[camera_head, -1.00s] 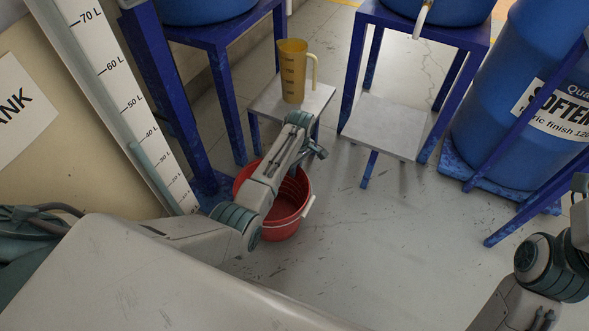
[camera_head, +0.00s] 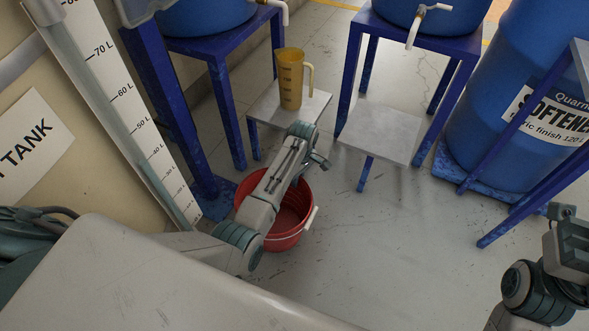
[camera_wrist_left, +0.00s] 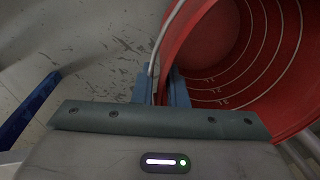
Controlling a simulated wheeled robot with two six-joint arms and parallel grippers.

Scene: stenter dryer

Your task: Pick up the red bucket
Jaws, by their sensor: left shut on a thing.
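The red bucket (camera_head: 290,222) stands below my left arm in the head view, partly hidden by the arm. Its white handle grip shows at its right side. In the left wrist view the bucket (camera_wrist_left: 215,45) fills the upper right, with its inside visible. My left gripper (camera_wrist_left: 164,88) is at the bucket's near edge, shut on it where a thin pale wire or edge runs between the fingers. In the head view the left fingertips are hidden behind the wrist. Part of my right arm shows at the lower right; its fingers are not in view.
A yellow measuring jug (camera_head: 290,80) stands on a small grey stand (camera_head: 262,105) behind the bucket. Another low stand (camera_head: 385,128) is to its right. Blue drums on blue frames (camera_head: 232,95) and a softener drum (camera_head: 510,100) surround the space. Floor right of the bucket is clear.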

